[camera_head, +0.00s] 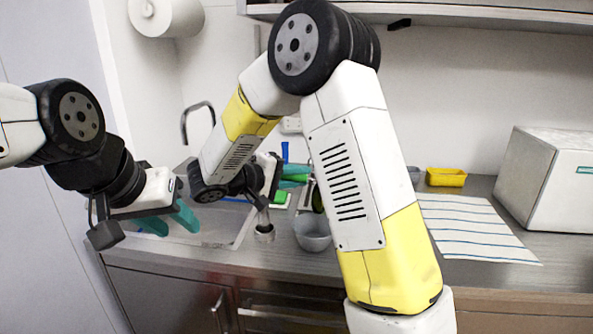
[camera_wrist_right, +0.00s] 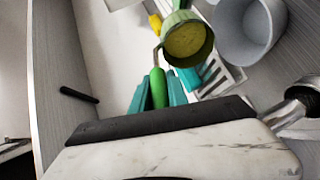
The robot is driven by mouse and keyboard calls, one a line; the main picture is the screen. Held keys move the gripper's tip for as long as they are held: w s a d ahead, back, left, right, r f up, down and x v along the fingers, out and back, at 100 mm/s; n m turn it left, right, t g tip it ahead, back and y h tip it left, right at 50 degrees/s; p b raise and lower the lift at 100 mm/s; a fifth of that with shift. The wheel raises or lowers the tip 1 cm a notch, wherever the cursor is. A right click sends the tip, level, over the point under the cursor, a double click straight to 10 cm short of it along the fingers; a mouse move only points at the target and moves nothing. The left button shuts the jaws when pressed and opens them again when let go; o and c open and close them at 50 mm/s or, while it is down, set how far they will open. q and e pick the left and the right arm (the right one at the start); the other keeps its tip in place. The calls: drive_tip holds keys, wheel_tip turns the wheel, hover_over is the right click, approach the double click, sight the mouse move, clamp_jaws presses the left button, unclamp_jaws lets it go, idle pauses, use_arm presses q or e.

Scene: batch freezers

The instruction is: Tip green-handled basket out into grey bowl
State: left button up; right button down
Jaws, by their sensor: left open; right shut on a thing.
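In the right wrist view my right gripper (camera_wrist_right: 157,92) is shut on the green handle of the basket (camera_wrist_right: 187,42). The basket is round and green, with yellowish contents or a yellowish inside showing. The grey bowl (camera_wrist_right: 250,28) is to its right, close beside it in that view. In the head view the grey bowl (camera_head: 312,234) stands on the counter near the front edge. My right gripper (camera_head: 294,178) is above and behind it, and my right arm hides most of the basket. My left gripper (camera_head: 170,222) is open and empty over the sink.
The sink (camera_head: 215,232) is left of the bowl. A small metal vessel (camera_head: 264,233) stands at its right edge. A striped cloth (camera_head: 470,228), a yellow tray (camera_head: 446,177) and a white box (camera_head: 550,180) are to the right.

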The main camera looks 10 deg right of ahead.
drive_tip(key=a+f+n+t+h, duration=0.2)
drive_tip(key=a+f+t+h, duration=0.1)
drive_tip(key=a+f+h, duration=0.1)
drive_tip(key=shift+s+f+h, duration=0.25)
drive_tip(key=shift+f+h, duration=0.35)
drive_tip(key=shift+f, duration=0.4)
drive_tip(key=shift+n, duration=0.3)
idle(0.5)
